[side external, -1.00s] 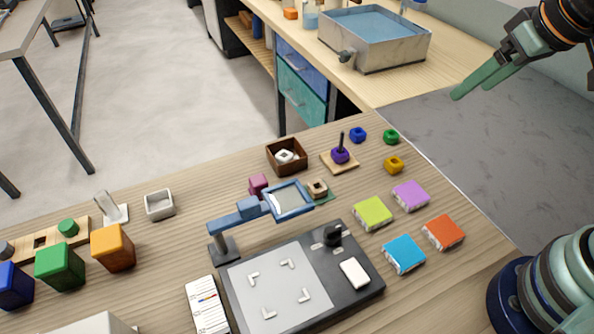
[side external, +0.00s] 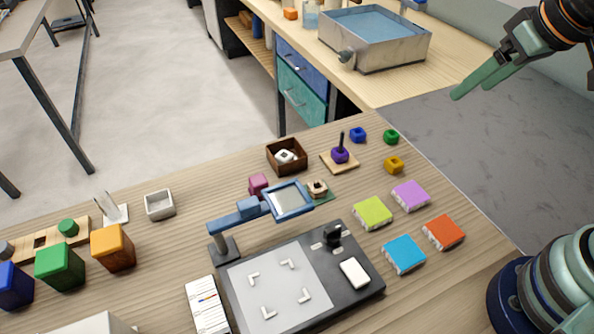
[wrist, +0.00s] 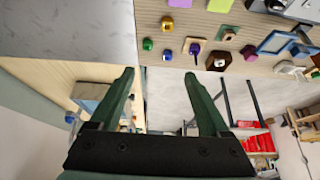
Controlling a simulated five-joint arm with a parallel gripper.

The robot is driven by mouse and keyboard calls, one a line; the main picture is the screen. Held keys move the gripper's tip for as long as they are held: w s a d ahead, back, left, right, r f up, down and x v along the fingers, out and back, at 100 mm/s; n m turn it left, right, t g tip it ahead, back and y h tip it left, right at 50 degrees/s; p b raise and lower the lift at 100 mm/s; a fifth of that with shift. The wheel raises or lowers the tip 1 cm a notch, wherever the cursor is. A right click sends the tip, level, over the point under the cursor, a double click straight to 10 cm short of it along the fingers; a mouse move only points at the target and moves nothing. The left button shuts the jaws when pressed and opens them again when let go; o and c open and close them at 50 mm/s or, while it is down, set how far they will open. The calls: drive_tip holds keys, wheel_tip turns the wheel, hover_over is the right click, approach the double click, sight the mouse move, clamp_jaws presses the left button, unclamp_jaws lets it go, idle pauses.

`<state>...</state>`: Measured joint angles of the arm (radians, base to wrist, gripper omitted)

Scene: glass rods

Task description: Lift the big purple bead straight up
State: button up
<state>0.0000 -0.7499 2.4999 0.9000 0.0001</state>
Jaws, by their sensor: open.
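The big purple bead (side external: 340,155) sits around a dark upright rod on a small square wooden base (side external: 346,166), toward the back of the table. In the wrist view the purple bead (wrist: 194,49) shows above and between my finger tips, apart from them. My gripper (side external: 474,84) is high at the upper right in the side view, well away from the bead. In the wrist view my gripper (wrist: 159,78) has its two green fingers spread wide with nothing between them.
A blue bead (side external: 358,135), a green bead (side external: 391,136) and a yellow bead (side external: 394,165) lie right of the rod base. A brown box (side external: 272,158) holding white pieces stands left of it. A magnifier frame (side external: 309,207) rises in front.

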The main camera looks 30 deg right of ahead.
drive_tip(key=n+g, duration=0.6)
drive_tip(key=n, duration=1.2)
hover_over(341, 146)
wheel_tip(341, 146, down, 11)
drive_tip(key=f, duration=0.6)
drive_tip(key=shift+d+f, duration=0.35)
drive_tip(key=shift+f, duration=0.05)
drive_tip(key=shift+w+a+f, duration=0.1)
drive_tip(key=shift+f, duration=1.25)
drive_tip(key=shift+w+a+f, duration=0.1)
drive_tip(key=shift+f, duration=1.2)
clamp_jaws()
